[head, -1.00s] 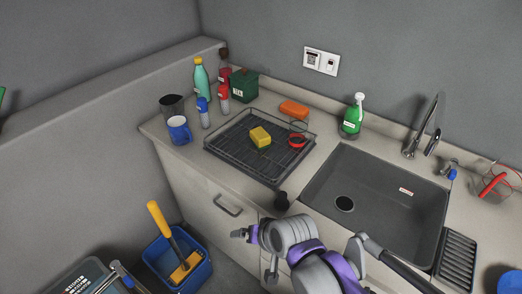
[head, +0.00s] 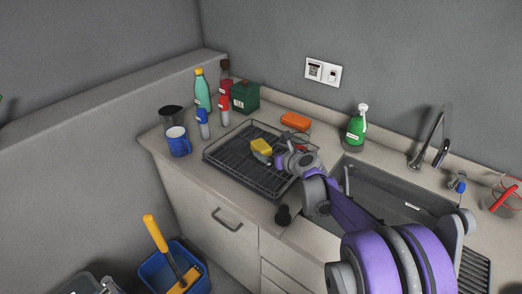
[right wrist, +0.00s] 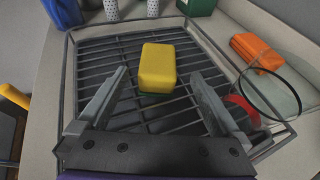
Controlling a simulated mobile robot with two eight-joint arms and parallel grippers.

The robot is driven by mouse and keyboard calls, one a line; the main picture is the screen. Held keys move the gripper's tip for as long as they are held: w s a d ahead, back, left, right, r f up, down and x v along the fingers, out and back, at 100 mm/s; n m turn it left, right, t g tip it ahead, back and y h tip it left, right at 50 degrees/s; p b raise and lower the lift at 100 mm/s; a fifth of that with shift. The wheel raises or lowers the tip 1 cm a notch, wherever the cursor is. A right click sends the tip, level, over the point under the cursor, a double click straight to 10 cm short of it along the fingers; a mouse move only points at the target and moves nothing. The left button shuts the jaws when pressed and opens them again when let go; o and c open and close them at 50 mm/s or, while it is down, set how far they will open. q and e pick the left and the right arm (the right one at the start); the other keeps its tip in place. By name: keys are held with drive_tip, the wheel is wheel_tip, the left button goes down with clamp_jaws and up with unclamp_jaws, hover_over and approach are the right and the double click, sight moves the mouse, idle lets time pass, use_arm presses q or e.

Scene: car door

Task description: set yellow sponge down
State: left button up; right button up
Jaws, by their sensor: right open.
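The yellow sponge (head: 260,145) lies on the dark wire dish rack (head: 232,167), with a thin green layer showing at its lower edge in the right wrist view (right wrist: 158,66). My right gripper (head: 271,157) is at the sponge's right side in the head view. In the right wrist view my right gripper (right wrist: 158,82) is open, its two fingers apart on either side of the sponge's near end. My left gripper is not in view.
A red-rimmed item (right wrist: 240,112) sits at the rack's right side. Bottles, a green box (head: 245,97) and a blue mug (head: 178,141) stand behind and left. The sink (head: 390,190) is right.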

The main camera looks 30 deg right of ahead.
sight(261, 148)
drive_tip(key=shift+f+x, duration=0.15)
drive_tip(key=shift+x, duration=1.5)
drive_tip(key=shift+f+x, duration=0.15)
drive_tip(key=shift+x, duration=1.45)
drive_tip(key=shift+s+a, duration=0.1)
